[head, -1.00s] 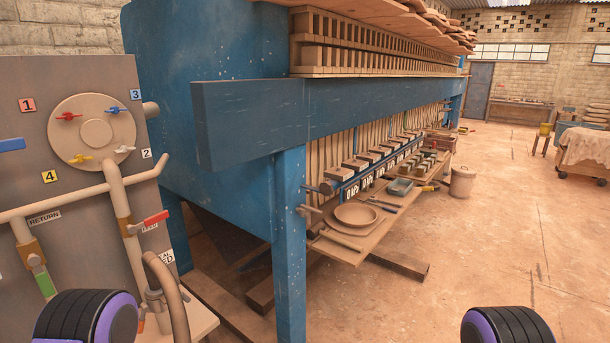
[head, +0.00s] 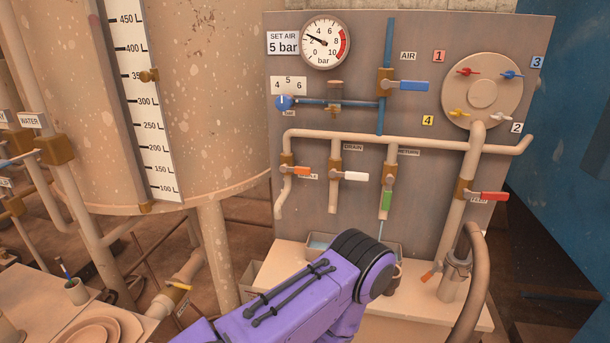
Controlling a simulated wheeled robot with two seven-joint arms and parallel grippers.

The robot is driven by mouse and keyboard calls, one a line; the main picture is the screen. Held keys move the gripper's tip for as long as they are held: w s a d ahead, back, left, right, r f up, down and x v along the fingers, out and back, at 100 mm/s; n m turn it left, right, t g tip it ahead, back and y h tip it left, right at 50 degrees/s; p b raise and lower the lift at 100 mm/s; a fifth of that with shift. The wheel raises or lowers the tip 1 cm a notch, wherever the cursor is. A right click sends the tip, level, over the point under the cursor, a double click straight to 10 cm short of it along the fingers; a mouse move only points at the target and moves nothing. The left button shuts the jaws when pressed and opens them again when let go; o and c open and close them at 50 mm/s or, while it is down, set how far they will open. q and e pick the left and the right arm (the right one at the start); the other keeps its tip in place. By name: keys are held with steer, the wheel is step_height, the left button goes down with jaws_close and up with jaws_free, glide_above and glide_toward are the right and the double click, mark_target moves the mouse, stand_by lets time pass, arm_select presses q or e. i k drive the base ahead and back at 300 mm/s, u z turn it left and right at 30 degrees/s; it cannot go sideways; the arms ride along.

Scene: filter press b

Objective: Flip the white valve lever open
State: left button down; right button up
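The white lever (head: 355,176) is on the drain pipe (head: 336,155), below the DRAIN label on the grey panel. It points right, across the upright pipe. A smaller pale lever (head: 480,115) sits on the round plate near tag 2. A purple section of one of my arms crosses the lower middle, ending in a black ridged joint below the panel's valves. Neither gripper is seen. Nothing of mine touches the white lever.
Orange (head: 303,171), green (head: 387,204) and red (head: 494,196) levers flank the white one. The green one hangs down, with a thin stream below it into a tray (head: 398,247). A blue lever (head: 413,85) sits above. A big tank (head: 215,130) stands left; a hose (head: 478,280) curves at right.

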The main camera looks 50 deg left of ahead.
mark_target(348, 175)
steer(key=u, duration=1.15)
steer(key=k, duration=0.6)
steer(key=z, duration=0.85)
steer(key=i, duration=0.7)
steer(key=u, duration=1.5)
